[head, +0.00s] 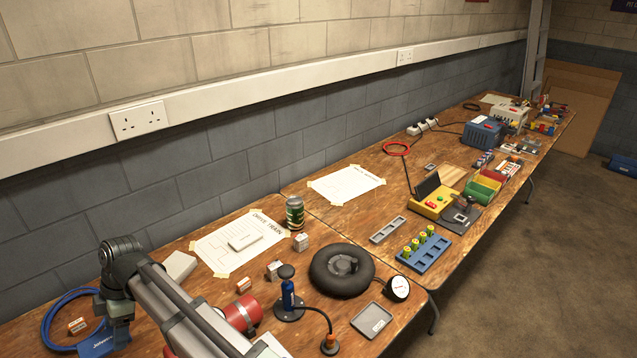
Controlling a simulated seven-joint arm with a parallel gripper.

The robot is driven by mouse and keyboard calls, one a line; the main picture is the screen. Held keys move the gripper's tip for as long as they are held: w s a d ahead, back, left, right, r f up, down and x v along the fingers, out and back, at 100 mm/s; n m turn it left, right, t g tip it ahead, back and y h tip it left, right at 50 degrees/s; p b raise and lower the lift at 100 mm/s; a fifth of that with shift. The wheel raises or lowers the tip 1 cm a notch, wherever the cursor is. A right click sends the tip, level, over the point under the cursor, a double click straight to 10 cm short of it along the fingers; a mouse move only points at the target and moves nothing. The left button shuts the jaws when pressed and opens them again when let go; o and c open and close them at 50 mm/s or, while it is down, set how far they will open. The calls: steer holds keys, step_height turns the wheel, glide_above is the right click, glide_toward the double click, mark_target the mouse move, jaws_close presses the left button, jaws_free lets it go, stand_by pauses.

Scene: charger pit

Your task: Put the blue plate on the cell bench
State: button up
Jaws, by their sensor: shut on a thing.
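The blue plate (96,344) carries white lettering and is at the lower left of the head view. My gripper (119,320) reaches down from the wrist and is shut on the plate's right side. Part of the plate is cut off by the bottom of the picture, and I cannot tell whether it touches the wood. Wooden benches run along the wall. The farther bench (372,215) bears a blue rack (434,257) with several green-and-yellow cells standing in it. I cannot read a label that names the cell bench.
The near bench (312,318) holds a black wheel (342,270), a grey tray (372,320), a green can (295,213), a blue cable coil (48,318) and a red cylinder (242,314). On the farther bench, a yellow device (436,205) stands behind the rack. Bare wood shows around its taped sheet (346,185).

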steer(key=w+d+m, duration=0.3)
steer(key=w+d, duration=0.6)
steer(key=w, duration=0.4)
steer(key=m+t+y, duration=0.1)
steer(key=m+t, duration=0.4)
steer(key=m, duration=0.6)
glide_above(365, 221)
steer(key=d, duration=0.2)
steer(key=shift+n, duration=0.3)
steer(key=shift+s+a+f, duration=0.1)
steer(key=shift+s+f, duration=0.05)
steer(key=shift+f, duration=1.45)
steer(key=shift+s+a+f, duration=0.1)
steer(key=shift+f, duration=1.55)
steer(key=shift+s+a+f, duration=0.1)
steer(key=shift+s+f, duration=0.05)
steer(key=shift+f, duration=1.45)
steer(key=shift+f, duration=0.1)
steer(key=o, duration=1.1)
